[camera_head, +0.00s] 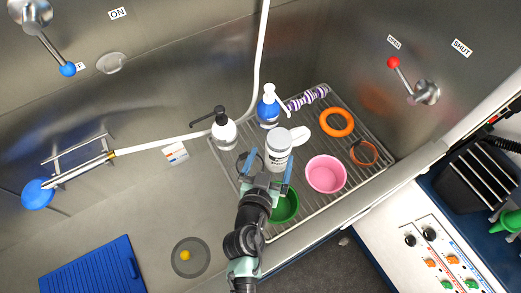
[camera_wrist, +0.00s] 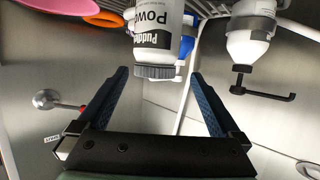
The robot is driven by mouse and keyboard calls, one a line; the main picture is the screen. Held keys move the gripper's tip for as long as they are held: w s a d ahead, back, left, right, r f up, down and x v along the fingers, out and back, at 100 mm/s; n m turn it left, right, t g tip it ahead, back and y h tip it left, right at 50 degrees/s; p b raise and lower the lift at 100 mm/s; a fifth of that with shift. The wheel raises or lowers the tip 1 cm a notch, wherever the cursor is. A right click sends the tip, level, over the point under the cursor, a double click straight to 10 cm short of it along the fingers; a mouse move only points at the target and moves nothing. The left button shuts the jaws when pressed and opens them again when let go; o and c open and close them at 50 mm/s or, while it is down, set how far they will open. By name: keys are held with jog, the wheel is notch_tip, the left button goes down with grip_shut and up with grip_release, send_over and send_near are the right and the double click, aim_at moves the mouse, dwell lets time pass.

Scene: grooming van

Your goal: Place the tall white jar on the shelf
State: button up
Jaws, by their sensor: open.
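The tall white jar (camera_head: 278,150) with dark lettering and a grey lid stands on the wire grate (camera_head: 335,198) in the tub. It also shows in the wrist view (camera_wrist: 155,38), where the picture is upside down and its lid points down. My gripper (camera_head: 268,168) is open. In the wrist view its blue fingers (camera_wrist: 160,76) point toward the jar, with the lid end just ahead of the gap and no clear contact. A small wire rack (camera_head: 75,150) is on the left wall; I cannot tell whether it is the shelf.
Close around the jar are a black-pump bottle (camera_head: 224,132), a blue pump bottle (camera_head: 268,110), a pink bowl (camera_head: 325,174) and a green bowl (camera_head: 286,206). Orange rings (camera_head: 337,122) lie farther right. The tub floor left of the grate is mostly clear, with a drain (camera_head: 190,257).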

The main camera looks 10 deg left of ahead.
aim_at(279, 141)
jog(key=shift+w+d+f, duration=0.1)
jog(key=shift+w+d, duration=0.1)
jog(key=shift+w, duration=0.25)
jog(key=shift+w+d+f, duration=0.1)
jog(key=shift+w+d, duration=0.05)
jog(key=shift+w, duration=0.25)
jog(key=shift+w+p, duration=0.3)
jog(key=shift+w, duration=0.15)
jog(key=x, duration=0.3)
jog(key=shift+d+p, duration=0.3)
jog(key=shift+w+f, duration=0.25)
jog(key=shift+w, duration=0.45)
grip_shut()
